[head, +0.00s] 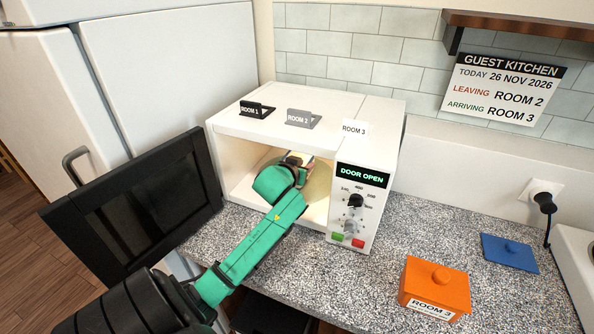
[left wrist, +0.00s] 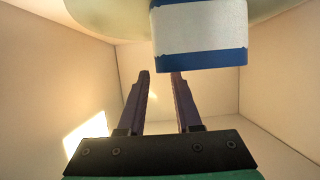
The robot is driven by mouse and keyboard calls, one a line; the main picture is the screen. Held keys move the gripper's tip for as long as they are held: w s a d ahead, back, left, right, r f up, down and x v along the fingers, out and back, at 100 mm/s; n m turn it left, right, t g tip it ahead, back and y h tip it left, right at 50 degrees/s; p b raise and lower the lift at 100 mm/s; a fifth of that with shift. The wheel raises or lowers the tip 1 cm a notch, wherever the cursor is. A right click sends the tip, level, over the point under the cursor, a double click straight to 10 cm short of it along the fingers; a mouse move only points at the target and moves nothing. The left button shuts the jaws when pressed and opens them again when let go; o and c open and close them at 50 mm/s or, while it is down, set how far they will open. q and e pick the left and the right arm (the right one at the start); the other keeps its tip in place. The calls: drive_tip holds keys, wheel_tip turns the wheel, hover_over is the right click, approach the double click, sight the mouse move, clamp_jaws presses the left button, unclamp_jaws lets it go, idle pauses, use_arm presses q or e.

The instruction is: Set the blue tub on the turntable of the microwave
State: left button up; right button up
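The microwave (head: 375,150) stands on the counter with its door (head: 140,210) swung open to the left; its display reads DOOR OPEN. My left gripper (head: 296,160) is inside the cavity. In the left wrist view, my left gripper (left wrist: 160,76) has its two fingers apart with nothing between them. The blue tub (left wrist: 198,60), with a broad white label band, shows at the top of that view, against the pale round turntable (left wrist: 278,8), and apart from the fingertips. The turntable (head: 321,182) shows partly in the head view, where my arm hides the tub. My right gripper is out of view.
An orange lidded tub (head: 436,288) labelled ROOM 3 and a blue lid (head: 508,252) lie on the speckled counter (head: 385,300) at right. Small room signs stand on the microwave top. A wall sign (head: 502,88) reads leaving ROOM 2, arriving ROOM 3. Cavity walls surround my left gripper closely.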

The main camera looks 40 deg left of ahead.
use_arm(q)
drive_tip(key=b+v, duration=0.1)
drive_tip(key=v, duration=0.7)
drive_tip(key=shift+s+r, duration=0.2)
drive_tip(key=shift+s, duration=0.05)
drive_tip(key=shift+d, duration=0.15)
